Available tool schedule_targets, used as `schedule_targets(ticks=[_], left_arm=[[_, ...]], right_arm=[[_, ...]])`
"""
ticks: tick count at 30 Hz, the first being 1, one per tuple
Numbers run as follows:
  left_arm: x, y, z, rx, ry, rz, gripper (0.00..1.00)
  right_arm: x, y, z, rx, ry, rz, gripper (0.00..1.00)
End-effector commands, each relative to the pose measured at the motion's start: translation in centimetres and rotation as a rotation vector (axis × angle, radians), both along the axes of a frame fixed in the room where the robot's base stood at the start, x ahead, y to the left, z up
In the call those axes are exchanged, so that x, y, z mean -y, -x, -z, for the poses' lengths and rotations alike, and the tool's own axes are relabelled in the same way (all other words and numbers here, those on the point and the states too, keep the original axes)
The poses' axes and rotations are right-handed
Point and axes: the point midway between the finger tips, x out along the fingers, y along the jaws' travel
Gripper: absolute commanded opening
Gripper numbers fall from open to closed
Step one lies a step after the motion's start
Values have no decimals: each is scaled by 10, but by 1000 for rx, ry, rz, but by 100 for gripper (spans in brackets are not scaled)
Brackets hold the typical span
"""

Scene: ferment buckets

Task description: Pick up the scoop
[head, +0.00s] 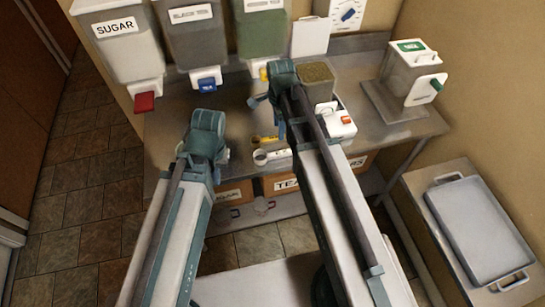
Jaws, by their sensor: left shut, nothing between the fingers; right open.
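On the steel counter (165,135), a small white piece with a round end (261,157) lies beside a small yellow piece (265,140). Either may be the scoop; they are too small to tell. My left gripper (214,160) is shut and empty, to the left of these pieces. My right gripper (266,110) is open and empty, above and behind them over the counter. My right arm hides part of the counter to the right of the pieces.
Wall dispensers, including a sugar one (125,45) with a red tap, hang behind the counter. A clear container of greenish-brown grain (317,82) stands beyond my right arm. A white dispenser machine (410,75) stands at the right. A grey tray (480,228) lies on the side table.

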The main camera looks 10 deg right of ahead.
Motion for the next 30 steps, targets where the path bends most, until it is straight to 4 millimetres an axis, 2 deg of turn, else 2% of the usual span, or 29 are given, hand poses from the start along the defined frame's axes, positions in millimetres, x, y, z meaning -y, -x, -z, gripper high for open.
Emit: schedule_targets(ticks=[5, 21, 30], left_arm=[[0, 0, 13, 0, 0, 1, 0], [0, 0, 84, 0, -1, 1, 0], [0, 0, 87, 0, -1, 1, 0]], right_arm=[[0, 0, 13, 0, 0, -2, 62], [0, 0, 84, 0, 0, -4, 62], [0, 0, 87, 0, 0, -4, 62]])
